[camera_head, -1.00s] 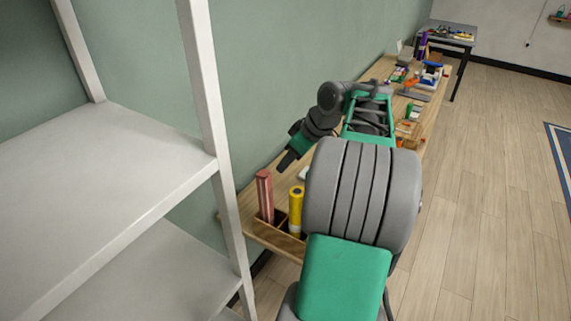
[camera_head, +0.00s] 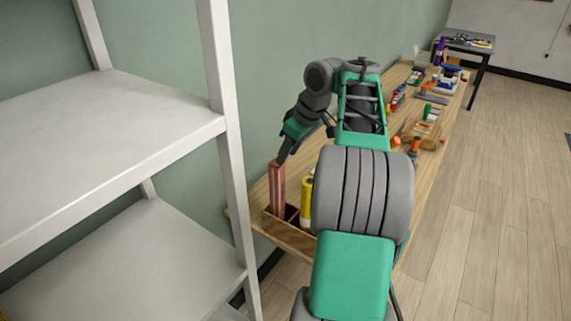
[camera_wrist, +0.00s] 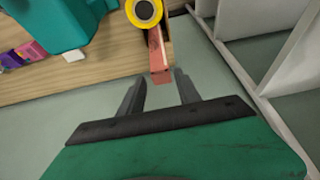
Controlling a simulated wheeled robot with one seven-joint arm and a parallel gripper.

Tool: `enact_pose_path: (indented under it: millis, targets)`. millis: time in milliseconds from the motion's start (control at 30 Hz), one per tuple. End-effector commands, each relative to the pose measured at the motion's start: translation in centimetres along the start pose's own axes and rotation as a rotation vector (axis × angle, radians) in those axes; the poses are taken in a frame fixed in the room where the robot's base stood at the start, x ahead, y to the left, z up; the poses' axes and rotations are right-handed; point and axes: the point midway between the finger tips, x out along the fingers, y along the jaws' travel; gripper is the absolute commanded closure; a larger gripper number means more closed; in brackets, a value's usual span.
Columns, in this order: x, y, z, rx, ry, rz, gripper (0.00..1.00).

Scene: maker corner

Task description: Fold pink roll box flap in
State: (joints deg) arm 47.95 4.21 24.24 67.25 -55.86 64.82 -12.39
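The pink roll box (camera_head: 277,190) is a tall, narrow box standing upright in a wooden bin (camera_head: 286,237) at the near end of the bench. Its flap is too small to make out. My gripper (camera_head: 283,159) is at the top of the box in the head view; contact cannot be told there. In the wrist view, my gripper (camera_wrist: 159,77) has its two dark fingers apart with nothing clearly held. The pink box (camera_wrist: 157,52) shows just beyond the gap between the fingertips, its end pointing toward my gripper.
A yellow roll (camera_head: 306,196) stands beside the pink box, also in the wrist view (camera_wrist: 145,11). A white shelf unit (camera_head: 226,140) stands close on the left. The green wall is behind the bench (camera_head: 262,190). Tools and parts lie farther along it.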

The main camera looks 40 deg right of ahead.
Motion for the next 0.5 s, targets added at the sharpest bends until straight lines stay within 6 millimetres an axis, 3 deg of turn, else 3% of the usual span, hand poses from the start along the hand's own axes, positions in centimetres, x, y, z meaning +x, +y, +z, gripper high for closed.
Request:
enact_pose_path:
  millis: [33, 133, 433, 500]
  targets:
    - [1.2, -0.1, 0.1, -0.001, 0.0, -0.002, 0.6]
    - [2.3, 0.0, 0.1, -0.001, 0.0, -0.001, 0.6]
    - [2.7, 0.0, 0.0, -0.001, 0.001, 0.001, 0.6]
    - [2.7, 0.0, 0.0, -0.001, 0.001, 0.0, 0.65]
